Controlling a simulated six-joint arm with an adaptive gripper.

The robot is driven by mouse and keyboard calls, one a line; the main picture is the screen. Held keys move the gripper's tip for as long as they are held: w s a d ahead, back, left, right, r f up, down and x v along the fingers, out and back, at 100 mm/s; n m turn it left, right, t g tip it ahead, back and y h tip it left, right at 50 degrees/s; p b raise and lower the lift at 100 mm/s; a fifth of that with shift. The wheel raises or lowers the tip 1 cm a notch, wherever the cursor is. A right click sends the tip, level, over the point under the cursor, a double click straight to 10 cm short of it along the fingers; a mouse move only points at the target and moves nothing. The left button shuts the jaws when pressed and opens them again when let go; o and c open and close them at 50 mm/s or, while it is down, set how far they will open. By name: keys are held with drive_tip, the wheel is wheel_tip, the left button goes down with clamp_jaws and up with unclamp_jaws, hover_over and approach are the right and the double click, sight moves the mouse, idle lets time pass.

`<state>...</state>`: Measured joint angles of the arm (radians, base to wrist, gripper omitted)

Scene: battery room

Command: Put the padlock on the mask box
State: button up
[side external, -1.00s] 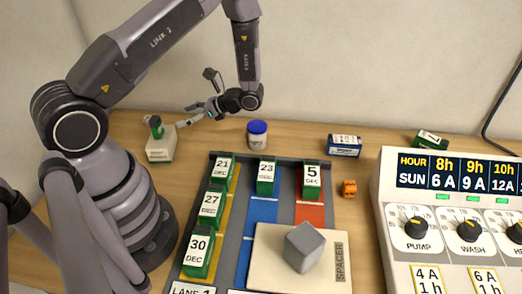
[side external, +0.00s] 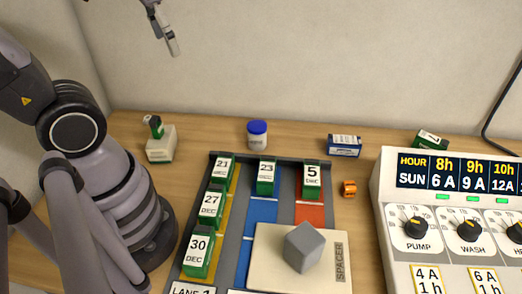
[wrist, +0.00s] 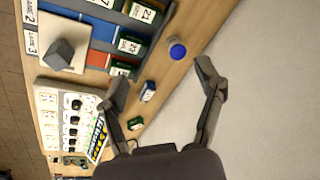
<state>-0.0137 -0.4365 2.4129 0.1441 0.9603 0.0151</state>
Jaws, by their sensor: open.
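A small orange object (side external: 348,188), which looks like the padlock, lies on the wooden table just right of the lane tray. I cannot make it out in the wrist view. A small blue and white box (side external: 344,146), likely the mask box, sits behind it near the wall; its print is too small to read. The box also shows in the wrist view (wrist: 148,91), between my fingers in the picture but well below them. My gripper (wrist: 160,82) is open and empty, high above the table; only part of it shows at the top of the side view (side external: 168,40).
A blue-capped jar (side external: 257,135) stands left of the box. The lane tray (side external: 245,160) holds several green date blocks and a spacer plate (side external: 270,245) with a grey cube (side external: 304,247). A control panel (side external: 450,215) stands right. A green block (side external: 431,139) lies behind it.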

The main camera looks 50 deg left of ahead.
drive_tip(key=s+r+t, duration=0.1)
drive_tip(key=s+d+t+h, duration=0.1)
drive_tip(key=s+d+r+t, duration=0.1)
drive_tip(key=shift+s+d+r+n, duration=0.25)
drive_tip(key=shift+r+n, duration=0.05)
drive_tip(key=shift+n, duration=0.1)
